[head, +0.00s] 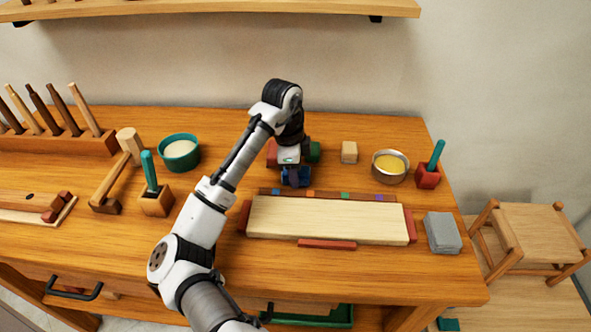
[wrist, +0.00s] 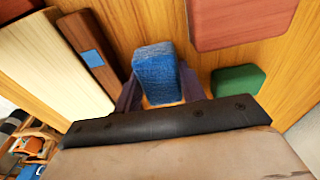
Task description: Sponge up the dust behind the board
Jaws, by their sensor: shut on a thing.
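A pale wooden board (head: 330,220) lies on the workbench between red end blocks; it is at the left in the wrist view (wrist: 50,55). A dark brown strip with coloured squares (head: 330,195) runs along its back edge. My gripper (head: 296,180) is just behind that strip, pointing down. It is shut on a blue, rough-textured block that looks like a sponge (wrist: 155,70), with a finger on each side. I cannot tell whether the sponge touches the bench. No dust can be made out behind the board; my arm and gripper hide part of that area.
A red block (wrist: 235,18) and a green block (wrist: 238,82) stand close behind my gripper. A small wooden block (head: 349,152), a bowl of yellow stuff (head: 390,167) and a red brush holder (head: 428,178) are to the right. A teal bowl (head: 179,153) and mallet (head: 118,170) are left.

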